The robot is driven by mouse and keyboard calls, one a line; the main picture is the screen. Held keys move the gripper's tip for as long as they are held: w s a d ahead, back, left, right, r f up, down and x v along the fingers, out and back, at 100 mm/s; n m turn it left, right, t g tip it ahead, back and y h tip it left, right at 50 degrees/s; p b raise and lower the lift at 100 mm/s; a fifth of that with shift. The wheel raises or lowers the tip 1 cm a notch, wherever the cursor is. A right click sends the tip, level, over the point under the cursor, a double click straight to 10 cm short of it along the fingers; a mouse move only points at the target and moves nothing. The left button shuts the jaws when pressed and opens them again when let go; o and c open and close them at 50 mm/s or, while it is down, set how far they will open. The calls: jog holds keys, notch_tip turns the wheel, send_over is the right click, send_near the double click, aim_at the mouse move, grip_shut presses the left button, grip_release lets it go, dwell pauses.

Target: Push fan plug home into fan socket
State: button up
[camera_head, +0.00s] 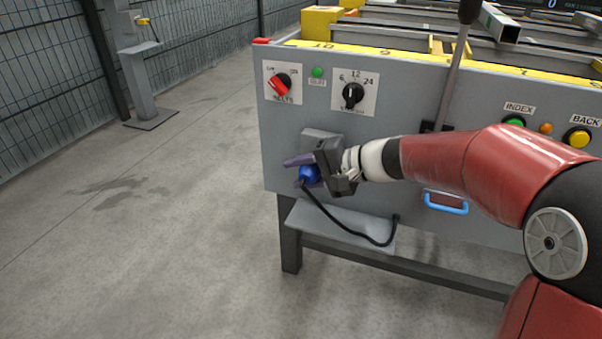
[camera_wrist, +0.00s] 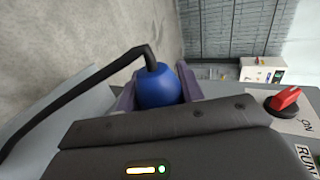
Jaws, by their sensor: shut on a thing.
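The fan plug (camera_head: 309,174) is a blue round body with a black cable running from it. It also shows in the wrist view (camera_wrist: 158,88), between the two purple fingers. My gripper (camera_head: 303,173) is shut on the plug, in front of the left part of the grey panel. In the wrist view my gripper (camera_wrist: 160,92) has a finger on each side of the blue body. The fan socket is not clearly visible; a grey box (camera_head: 322,136) on the panel shows partly behind my gripper. I cannot tell whether the plug touches a socket.
The cable (camera_head: 345,229) droops over a grey shelf (camera_head: 340,222) below the panel. A red-handled switch (camera_head: 279,86) and a black dial (camera_head: 352,95) sit above. A blue handle (camera_head: 446,203) and a long lever (camera_head: 453,75) are to the right. Open floor lies left.

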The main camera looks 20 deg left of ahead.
jog(key=shift+w+d, duration=0.15)
jog(key=shift+w, duration=1.3)
jog(key=o, duration=1.1)
jog(key=shift+o, duration=0.2)
jog(key=p+v, duration=0.1)
jog(key=v, duration=0.6)
jog(key=shift+d+r, duration=0.2)
jog(key=shift+d, duration=0.15)
